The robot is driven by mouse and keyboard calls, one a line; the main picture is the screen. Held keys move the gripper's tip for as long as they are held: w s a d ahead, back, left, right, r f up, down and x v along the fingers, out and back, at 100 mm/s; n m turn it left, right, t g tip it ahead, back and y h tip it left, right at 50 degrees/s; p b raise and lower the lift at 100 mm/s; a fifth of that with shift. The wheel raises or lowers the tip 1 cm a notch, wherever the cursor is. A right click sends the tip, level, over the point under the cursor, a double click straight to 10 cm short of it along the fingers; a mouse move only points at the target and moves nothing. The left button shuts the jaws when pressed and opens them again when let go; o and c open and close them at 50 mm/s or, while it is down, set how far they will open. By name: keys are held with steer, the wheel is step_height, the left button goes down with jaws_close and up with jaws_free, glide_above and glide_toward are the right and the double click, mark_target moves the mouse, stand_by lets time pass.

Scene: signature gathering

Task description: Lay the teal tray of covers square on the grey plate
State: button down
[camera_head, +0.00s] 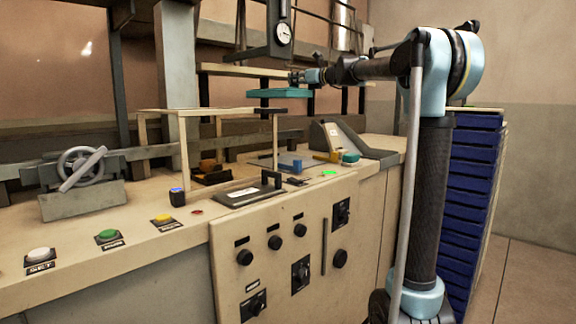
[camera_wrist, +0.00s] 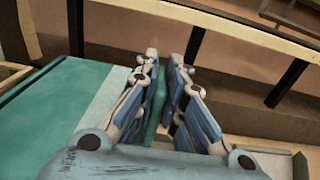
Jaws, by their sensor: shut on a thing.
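The teal tray (camera_head: 280,93) is held in the air above the bench, looking roughly level in the head view. My gripper (camera_head: 302,77) is shut on its edge. In the wrist view the fingers of my gripper (camera_wrist: 162,75) close on a teal rim, and the broad teal surface of the tray (camera_wrist: 58,105) spreads to the left. I cannot make out the covers.
A light wooden frame (camera_head: 212,111) stands on the bench at left of the tray. A sloped grey box (camera_head: 338,139) stands right of the plate. A dial gauge (camera_head: 283,34) hangs above the tray. A handwheel (camera_head: 82,168) and several buttons line the bench's left. Blue drawers (camera_head: 473,190) stand right.

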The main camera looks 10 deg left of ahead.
steer(key=shift+w+d+f, duration=0.15)
steer(key=shift+d+f, duration=0.35)
steer(key=shift+f, duration=3.9)
steer(key=shift+w+d+f, duration=0.2)
steer(key=shift+d+f, duration=0.35)
steer(key=shift+f, duration=3.9)
steer(key=shift+w+d+f, duration=0.15)
steer(key=shift+d+f, duration=0.35)
steer(key=shift+f, duration=3.9)
steer(key=c, duration=1.7)
jaws_free()
steer(key=v, duration=1.1)
steer(key=shift+s+d, duration=0.25)
steer(key=shift+d, duration=0.05)
steer(key=shift+s+d, duration=0.1)
